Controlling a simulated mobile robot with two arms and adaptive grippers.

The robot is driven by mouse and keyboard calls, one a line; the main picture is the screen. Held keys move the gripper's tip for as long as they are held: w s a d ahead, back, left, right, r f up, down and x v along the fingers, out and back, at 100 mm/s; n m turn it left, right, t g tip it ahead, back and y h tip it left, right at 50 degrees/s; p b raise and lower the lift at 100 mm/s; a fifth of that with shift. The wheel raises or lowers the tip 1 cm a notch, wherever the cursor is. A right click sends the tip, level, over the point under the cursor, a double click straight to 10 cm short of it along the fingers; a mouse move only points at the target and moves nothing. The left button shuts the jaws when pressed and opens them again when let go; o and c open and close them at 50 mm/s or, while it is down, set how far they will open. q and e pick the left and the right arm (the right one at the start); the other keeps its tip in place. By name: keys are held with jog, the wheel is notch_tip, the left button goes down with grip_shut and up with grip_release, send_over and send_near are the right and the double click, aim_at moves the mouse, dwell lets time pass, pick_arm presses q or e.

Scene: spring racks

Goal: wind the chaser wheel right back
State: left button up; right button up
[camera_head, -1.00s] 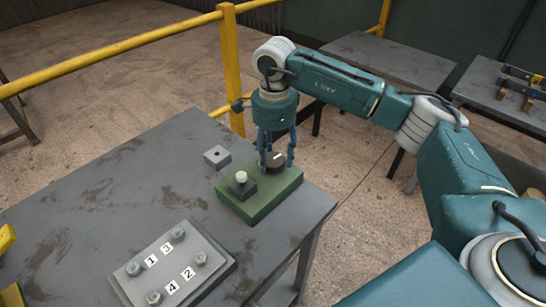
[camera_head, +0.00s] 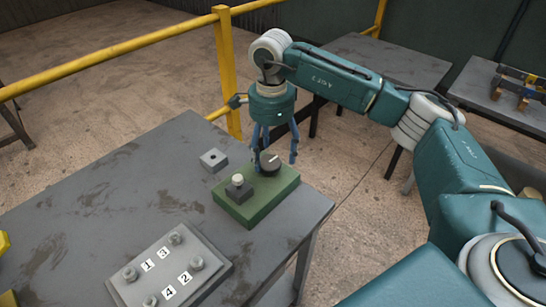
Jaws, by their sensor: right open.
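A green box (camera_head: 262,203) stands near the right edge of the grey table. On its top sit a dark round knob (camera_head: 270,162) with a pale line and a small dark block with a white button (camera_head: 238,181). The knob may be the chaser wheel; no label shows. My right gripper (camera_head: 274,160) points down over the knob, its blue fingers spread on either side of it. The fingers look open; whether any touches the knob I cannot tell. My left gripper is out of view.
A grey plate (camera_head: 170,262) with several bolts and number labels lies at the front of the table. A small grey block with a hole (camera_head: 214,160) sits behind the green box. A yellow railing (camera_head: 228,70) runs behind the table.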

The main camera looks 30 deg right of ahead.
aim_at(274, 161)
notch_tip(274, 161, up, 10)
jog(key=shift+d, duration=0.25)
jog(key=shift+s+f, duration=0.15)
dwell(0.4)
